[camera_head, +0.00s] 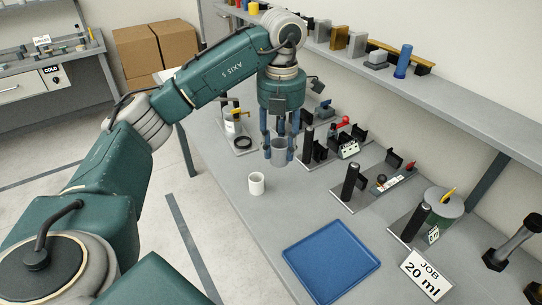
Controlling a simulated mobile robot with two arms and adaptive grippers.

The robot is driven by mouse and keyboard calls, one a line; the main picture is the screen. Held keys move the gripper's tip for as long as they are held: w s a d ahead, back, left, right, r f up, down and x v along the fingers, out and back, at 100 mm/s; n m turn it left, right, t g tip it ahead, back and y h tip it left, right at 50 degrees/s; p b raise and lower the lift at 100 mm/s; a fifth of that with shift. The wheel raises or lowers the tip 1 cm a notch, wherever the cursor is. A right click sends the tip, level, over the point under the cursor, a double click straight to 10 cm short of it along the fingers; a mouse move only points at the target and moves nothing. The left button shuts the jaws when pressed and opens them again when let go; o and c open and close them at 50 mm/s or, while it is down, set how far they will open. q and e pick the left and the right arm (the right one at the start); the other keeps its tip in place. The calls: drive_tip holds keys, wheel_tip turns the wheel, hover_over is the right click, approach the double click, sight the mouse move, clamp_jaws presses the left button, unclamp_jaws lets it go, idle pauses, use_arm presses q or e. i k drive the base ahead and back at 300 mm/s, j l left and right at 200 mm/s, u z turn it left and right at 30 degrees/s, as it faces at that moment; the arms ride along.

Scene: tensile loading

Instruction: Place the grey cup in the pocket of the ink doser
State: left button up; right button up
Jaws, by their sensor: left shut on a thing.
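The grey cup (279,147) is upright between the blue fingers of my left gripper (279,156). The gripper points down and is shut on the cup, over the grey bench (225,180) by a white cup (257,184). Whether the grey cup touches the bench is hard to tell. Several devices with black posts stand along the wall side: one (308,143) right beside the gripper, one (350,183) further right, and one with a round green body (443,205). I cannot tell which is the ink doser, and no pocket shows clearly. My right gripper is out of view.
A blue tray (331,262) lies at the bench front, near a "JOB 20 ml" card (425,275). A small stand with a yellow part (238,125) is behind my left gripper. A shelf (420,92) runs along the wall. The bench between white cup and tray is clear.

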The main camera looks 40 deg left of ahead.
sight(243, 144)
drive_tip(key=j+z, duration=0.3)
drive_tip(key=j, duration=0.85)
drive_tip(key=j+z, duration=0.3)
drive_tip(key=j, duration=0.9)
